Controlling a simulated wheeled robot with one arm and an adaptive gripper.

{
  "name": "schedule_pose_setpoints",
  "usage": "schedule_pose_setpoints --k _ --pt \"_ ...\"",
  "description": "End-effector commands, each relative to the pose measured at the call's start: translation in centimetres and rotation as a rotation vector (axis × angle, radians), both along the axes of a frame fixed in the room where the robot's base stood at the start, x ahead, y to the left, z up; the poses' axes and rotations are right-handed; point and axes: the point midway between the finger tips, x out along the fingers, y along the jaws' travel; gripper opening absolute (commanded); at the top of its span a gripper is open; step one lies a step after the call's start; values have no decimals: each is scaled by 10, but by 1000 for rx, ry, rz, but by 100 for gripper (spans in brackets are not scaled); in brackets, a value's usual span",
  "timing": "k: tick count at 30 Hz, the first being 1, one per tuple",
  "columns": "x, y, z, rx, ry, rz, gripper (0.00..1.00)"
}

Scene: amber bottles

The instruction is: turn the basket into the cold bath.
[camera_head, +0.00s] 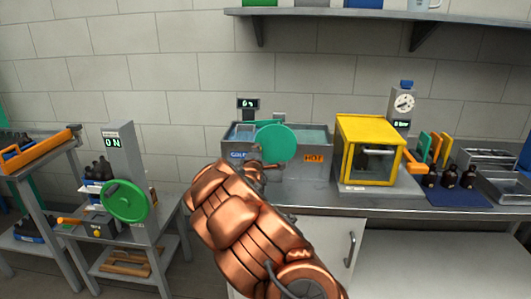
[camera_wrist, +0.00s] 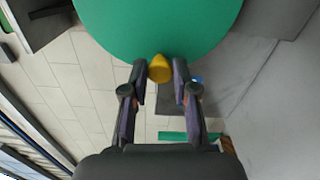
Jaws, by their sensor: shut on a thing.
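A grey twin bath (camera_head: 300,171) stands on the bench, with a blue COLD label (camera_head: 238,155) at left and an orange HOT label (camera_head: 314,158) at right. A green disc (camera_head: 276,142) is upright at its front, covering part of the middle. Pale thin bars (camera_head: 243,131) show over the cold side; they may be the basket, but I cannot tell clearly. In the wrist view the green disc (camera_wrist: 155,25) has a yellow knob (camera_wrist: 160,70) near its edge. My gripper (camera_wrist: 160,66) is shut on this knob. In the head view my arm mostly hides the gripper.
A yellow cabinet (camera_head: 372,130) stands right of the bath, then a dial timer (camera_head: 403,104) and amber bottles (camera_head: 449,177) on a blue mat. A shelf (camera_head: 390,15) hangs above. At left is a stand with a green handwheel (camera_head: 125,201).

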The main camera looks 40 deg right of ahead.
Motion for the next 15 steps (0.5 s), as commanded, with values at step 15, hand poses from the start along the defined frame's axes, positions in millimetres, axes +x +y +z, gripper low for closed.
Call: schedule_pose_setpoints --k 15 --pt "3 4 0 -6 6 6 30"
